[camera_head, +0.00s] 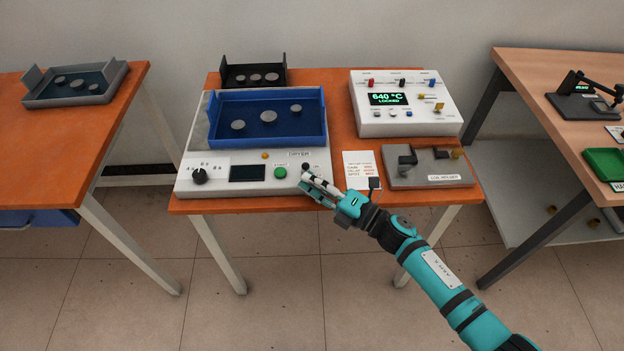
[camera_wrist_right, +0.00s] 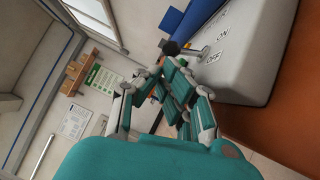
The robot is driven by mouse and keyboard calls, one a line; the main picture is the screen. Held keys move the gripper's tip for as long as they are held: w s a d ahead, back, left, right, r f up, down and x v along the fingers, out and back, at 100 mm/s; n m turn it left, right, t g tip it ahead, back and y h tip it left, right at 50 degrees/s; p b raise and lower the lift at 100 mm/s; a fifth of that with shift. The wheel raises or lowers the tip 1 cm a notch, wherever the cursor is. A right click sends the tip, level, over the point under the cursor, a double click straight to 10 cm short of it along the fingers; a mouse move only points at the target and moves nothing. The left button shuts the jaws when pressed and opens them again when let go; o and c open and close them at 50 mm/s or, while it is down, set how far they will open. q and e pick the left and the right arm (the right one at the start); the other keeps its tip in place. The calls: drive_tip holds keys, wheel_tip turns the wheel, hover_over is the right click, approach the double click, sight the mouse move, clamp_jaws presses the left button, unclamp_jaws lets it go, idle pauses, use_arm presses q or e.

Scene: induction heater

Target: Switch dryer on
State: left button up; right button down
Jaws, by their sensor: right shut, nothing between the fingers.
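The dryer (camera_head: 215,184) is a white box with a blue tray (camera_head: 268,140) on top. Its front panel has a black dial (camera_head: 199,176), a dark blank display (camera_head: 247,173) and a green button (camera_head: 280,172). A toggle lever with a black ball tip (camera_head: 305,167) stands at the panel's right end; the right wrist view shows the ball (camera_wrist_right: 171,47) and the printed words ON and OFF beside the lever. My right gripper (camera_head: 309,182) is shut and empty, its fingertips close to the lever; I cannot tell whether they touch. My left gripper is out of view.
A white heater unit (camera_head: 408,123) reading 640 °C LOCKED stands at the back right of the orange table. A grey coil holder (camera_head: 427,177) and a paper card (camera_head: 358,160) lie right of the dryer. A black tray (camera_head: 252,72) is behind it.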

sight(312, 165)
drive_tip(key=shift+w+r+m+h+p, duration=0.25)
drive_tip(key=shift+r+m+h+p, duration=0.35)
drive_tip(key=shift+p, duration=1.2)
drive_tip(key=r+m+p, duration=0.1)
drive_tip(key=p, duration=0.2)
drive_tip(key=w+r+m+g+h+p, duration=0.1)
drive_tip(key=p, duration=0.3)
drive_tip(key=shift+w+d+m, duration=0.1)
drive_tip(key=shift+w+m, duration=0.1)
drive_tip(key=shift+m, duration=0.1)
drive_tip(key=shift+w+f+m+g+h+p, duration=0.35)
drive_tip(key=shift+m+g+p, duration=0.35)
drive_tip(key=shift+p, duration=0.5)
drive_tip(key=shift+r, duration=0.1)
